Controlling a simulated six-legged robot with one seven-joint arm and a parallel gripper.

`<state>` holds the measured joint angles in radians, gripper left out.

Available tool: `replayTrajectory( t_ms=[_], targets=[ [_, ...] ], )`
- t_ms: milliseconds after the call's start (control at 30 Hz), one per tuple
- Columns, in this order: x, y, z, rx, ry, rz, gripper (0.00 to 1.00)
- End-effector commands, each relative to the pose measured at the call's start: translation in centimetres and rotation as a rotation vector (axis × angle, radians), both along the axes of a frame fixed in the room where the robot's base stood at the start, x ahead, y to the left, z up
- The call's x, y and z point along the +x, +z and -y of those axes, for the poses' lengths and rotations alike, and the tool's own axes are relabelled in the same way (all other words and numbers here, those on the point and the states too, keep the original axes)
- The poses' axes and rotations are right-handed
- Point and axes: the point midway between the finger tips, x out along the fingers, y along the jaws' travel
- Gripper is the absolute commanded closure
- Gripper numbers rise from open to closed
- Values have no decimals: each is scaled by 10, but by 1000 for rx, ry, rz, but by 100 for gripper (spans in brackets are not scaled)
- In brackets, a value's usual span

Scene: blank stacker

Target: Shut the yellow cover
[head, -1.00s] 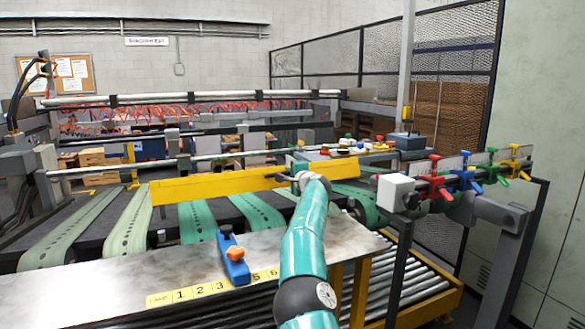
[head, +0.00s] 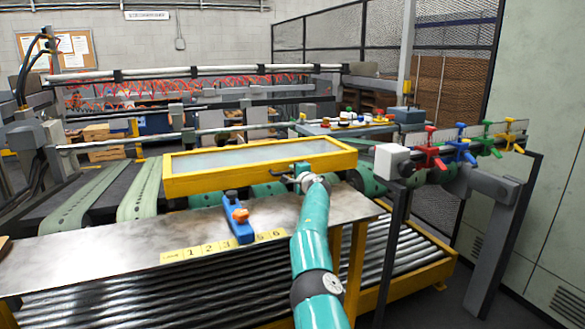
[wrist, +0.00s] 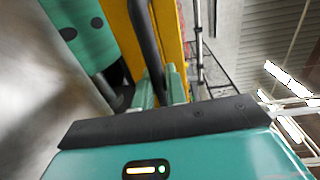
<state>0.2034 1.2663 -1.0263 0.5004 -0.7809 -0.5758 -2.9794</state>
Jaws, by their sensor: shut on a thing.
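The yellow cover (head: 225,182) is a long yellow frame around a pale translucent panel, above the green belts behind the metal table. Its panel face now shows in the head view, sloping toward me. My gripper (head: 299,171) is at the front rail, right of its middle. In the wrist view, the cover's yellow rail (wrist: 170,40) runs beside a dark bar handle (wrist: 146,40), and my gripper (wrist: 160,88) is shut on that handle. The fingertips partly hide the handle's lower end.
The metal table (head: 130,235) carries a numbered strip (head: 195,250) and a blue stop with an orange knob (head: 238,217), close in front of the cover. A post with coloured clamps (head: 460,152) stands at right. Rollers (head: 200,290) lie below the table.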

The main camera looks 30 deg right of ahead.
Motion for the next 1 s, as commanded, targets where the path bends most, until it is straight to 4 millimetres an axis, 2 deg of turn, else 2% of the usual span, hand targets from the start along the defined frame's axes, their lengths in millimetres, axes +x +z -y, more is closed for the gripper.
replayTrajectory(
  t_ms=[567, 600, 667, 1000],
  targets=[
    [2, -13, 6, 3, 4, -6, 100],
    [2, -14, 6, 3, 4, -7, 83],
    [2, -14, 6, 3, 3, -7, 71],
    [1, -10, 4, 1, 2, -2, 69]
  ],
)
